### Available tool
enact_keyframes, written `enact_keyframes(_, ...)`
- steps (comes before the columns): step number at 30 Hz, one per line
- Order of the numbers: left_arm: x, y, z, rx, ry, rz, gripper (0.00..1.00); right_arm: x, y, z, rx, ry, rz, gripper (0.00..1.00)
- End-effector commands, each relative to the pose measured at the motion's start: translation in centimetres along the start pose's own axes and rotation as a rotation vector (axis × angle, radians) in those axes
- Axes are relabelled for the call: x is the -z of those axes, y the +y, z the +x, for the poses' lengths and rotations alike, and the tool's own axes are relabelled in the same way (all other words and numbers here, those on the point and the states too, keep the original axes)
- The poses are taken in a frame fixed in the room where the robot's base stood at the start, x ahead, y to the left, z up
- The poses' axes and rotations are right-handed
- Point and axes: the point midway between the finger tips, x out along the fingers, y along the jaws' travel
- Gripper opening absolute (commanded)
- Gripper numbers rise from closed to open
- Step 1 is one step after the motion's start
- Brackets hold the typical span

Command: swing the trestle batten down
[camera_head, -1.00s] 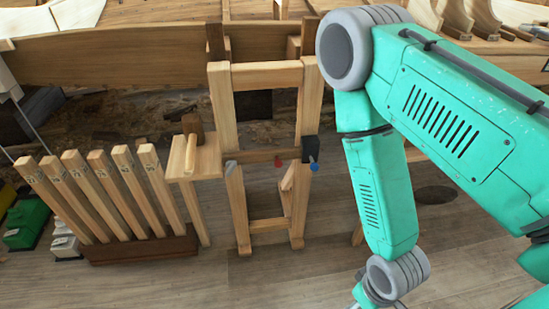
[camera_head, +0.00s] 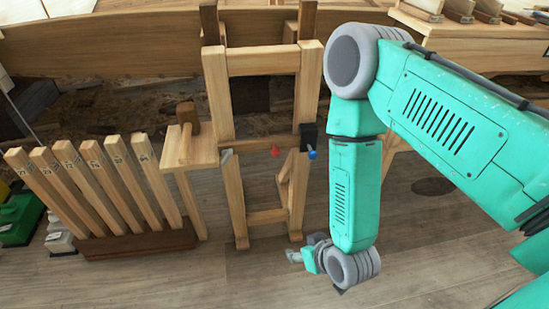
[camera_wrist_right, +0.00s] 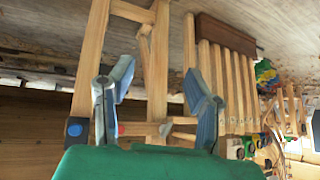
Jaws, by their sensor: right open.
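The wooden trestle (camera_head: 222,100) stands upright in the middle of the head view, with an upper and a lower frame. A black block (camera_head: 308,131) with a blue knob (camera_head: 312,154) sits on its right post, and a red knob (camera_head: 275,150) is on the crossbar. A short slanted bar (camera_head: 284,168) shows inside the lower frame; I cannot tell whether it is the batten. My right gripper (camera_head: 297,255) is low, in front of the trestle's right foot. In the right wrist view its fingers (camera_wrist_right: 157,70) are apart and empty, with the trestle beyond. My left gripper is out of view.
A rack (camera_head: 140,245) of several numbered upright battens stands left of the trestle. A small wooden stand with a mallet (camera_head: 187,116) is between them. The plank hull (camera_head: 120,50) runs behind. The floor (camera_head: 200,285) in front is clear.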

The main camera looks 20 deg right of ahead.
Motion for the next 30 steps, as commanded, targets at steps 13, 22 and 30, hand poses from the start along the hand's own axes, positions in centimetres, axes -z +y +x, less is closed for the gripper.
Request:
enact_keyframes(13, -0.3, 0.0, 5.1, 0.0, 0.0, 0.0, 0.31, 16.1, 1.9, 4.9, -0.216, 0.91, 0.176, 0.45)
enact_keyframes(22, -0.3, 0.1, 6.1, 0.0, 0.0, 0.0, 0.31, 19.2, 3.0, 6.7, -0.226, 0.935, 0.179, 0.45)
enact_keyframes(30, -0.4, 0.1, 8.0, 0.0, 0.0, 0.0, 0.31, 23.7, 4.6, 10.1, -0.225, 0.934, 0.179, 0.45)
